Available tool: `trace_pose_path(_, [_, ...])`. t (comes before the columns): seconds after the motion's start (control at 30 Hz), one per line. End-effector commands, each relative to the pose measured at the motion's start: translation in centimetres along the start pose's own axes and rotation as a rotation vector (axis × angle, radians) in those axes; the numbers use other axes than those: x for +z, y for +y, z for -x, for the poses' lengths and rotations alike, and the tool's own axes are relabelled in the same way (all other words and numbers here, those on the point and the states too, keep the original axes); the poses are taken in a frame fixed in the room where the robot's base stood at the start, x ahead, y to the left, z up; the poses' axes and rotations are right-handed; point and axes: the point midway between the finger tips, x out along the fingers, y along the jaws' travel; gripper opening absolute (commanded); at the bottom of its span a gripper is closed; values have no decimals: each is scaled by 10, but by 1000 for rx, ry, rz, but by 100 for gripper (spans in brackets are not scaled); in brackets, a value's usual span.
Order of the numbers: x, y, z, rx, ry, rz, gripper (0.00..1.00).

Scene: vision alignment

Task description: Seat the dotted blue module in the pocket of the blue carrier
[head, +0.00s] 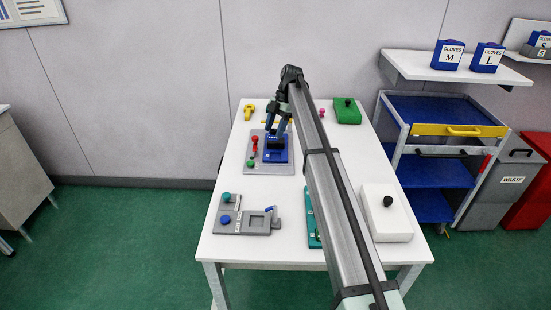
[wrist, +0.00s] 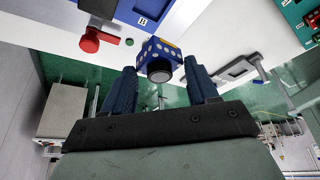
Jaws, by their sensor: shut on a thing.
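The dotted blue module (wrist: 158,52) is between my gripper's two dark blue fingers in the wrist view, with its round dark knob toward the camera. My gripper (wrist: 162,88) is shut on it. The blue carrier (wrist: 150,12), marked B, shows at the top of that view, partly cut off, beyond the module. In the head view the carrier (head: 281,156) sits on a grey plate (head: 268,169), and my gripper (head: 277,133) is at its far part. I cannot make out the module there, nor tell whether it touches the carrier. The pocket is not clearly visible.
A red knob (head: 254,142) and green button (head: 250,163) stand left of the carrier. A grey fixture (head: 240,229) with a square recess and lever sits nearer. A white box (head: 376,226), green box (head: 345,117) and teal board (head: 311,225) stand on the table.

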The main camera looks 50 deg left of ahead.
Motion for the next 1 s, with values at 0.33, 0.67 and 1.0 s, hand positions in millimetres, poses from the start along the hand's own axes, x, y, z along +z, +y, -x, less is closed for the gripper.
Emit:
trace_pose_path(0.33, [15, 2, -9, -28, 1, 67, 24])
trace_pose_path(0.67, [32, 2, -51, -27, 0, 66, 24])
trace_pose_path(1.0, [45, 2, -82, -27, 0, 64, 24])
